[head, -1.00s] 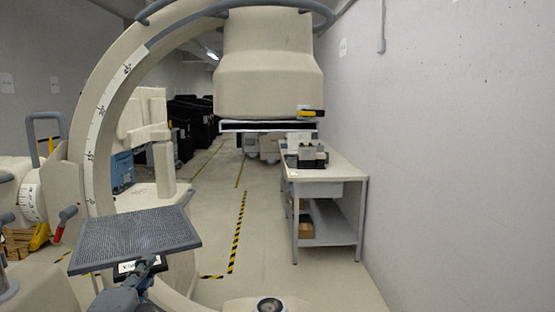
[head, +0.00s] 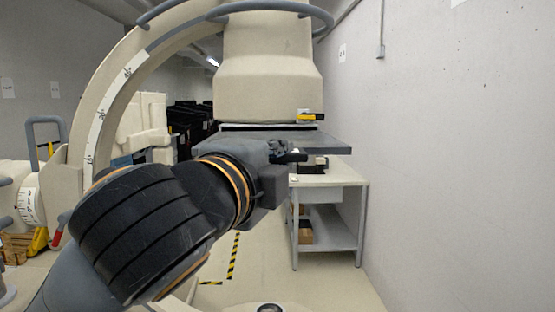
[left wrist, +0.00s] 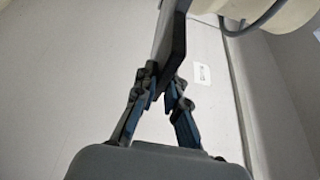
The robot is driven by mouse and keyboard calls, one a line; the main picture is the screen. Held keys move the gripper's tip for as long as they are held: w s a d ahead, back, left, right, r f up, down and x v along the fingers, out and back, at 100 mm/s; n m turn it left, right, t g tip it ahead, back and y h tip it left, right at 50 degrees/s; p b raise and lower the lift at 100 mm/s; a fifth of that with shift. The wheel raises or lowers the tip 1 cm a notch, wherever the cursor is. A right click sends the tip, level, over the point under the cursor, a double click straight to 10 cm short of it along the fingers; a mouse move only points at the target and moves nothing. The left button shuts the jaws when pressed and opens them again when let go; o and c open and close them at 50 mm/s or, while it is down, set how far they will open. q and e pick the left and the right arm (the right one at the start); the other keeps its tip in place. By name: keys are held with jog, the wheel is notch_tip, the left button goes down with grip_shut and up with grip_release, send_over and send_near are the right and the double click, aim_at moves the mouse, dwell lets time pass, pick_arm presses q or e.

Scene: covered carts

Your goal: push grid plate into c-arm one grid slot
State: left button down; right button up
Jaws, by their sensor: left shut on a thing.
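The C-arm (head: 100,110) arches in from the left, and its large beige head (head: 268,75) hangs at the top centre. The grid slot (head: 268,127) is the dark band under that head. The grey grid plate (head: 335,145) is held nearly level at the slot's height, seen almost edge-on. My arm hides much of it, so I cannot tell whether its edge is inside the slot. My left gripper (head: 292,156) is shut on the plate's near side. In the left wrist view the fingers (left wrist: 163,82) pinch the dark plate (left wrist: 172,45).
A grey-white table (head: 345,172) with a lower shelf stands behind, against the right wall. The floor at lower right is clear.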

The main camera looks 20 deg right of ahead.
pick_arm(q)
jog(key=shift+w+d+r, duration=0.1)
jog(key=shift+w+d, duration=0.2)
jog(key=shift+w, duration=0.6)
jog(key=shift+w+d, duration=0.25)
jog(key=shift+w, duration=0.6)
jog(key=shift+w+p, duration=0.1)
jog(key=shift+p, duration=0.2)
jog(key=shift+w, duration=0.1)
jog(key=shift+w, duration=0.25)
jog(key=shift+p, duration=0.35)
jog(key=shift+w+d+p, duration=0.3)
jog(key=shift+w+p, duration=0.1)
jog(key=shift+w, duration=0.5)
jog(key=shift+w+d+p, duration=0.25)
jog(key=shift+w+p, duration=0.15)
jog(key=shift+w, duration=0.5)
jog(key=shift+w+d+p, duration=0.3)
jog(key=shift+w+p, duration=0.1)
jog(key=shift+w, duration=0.5)
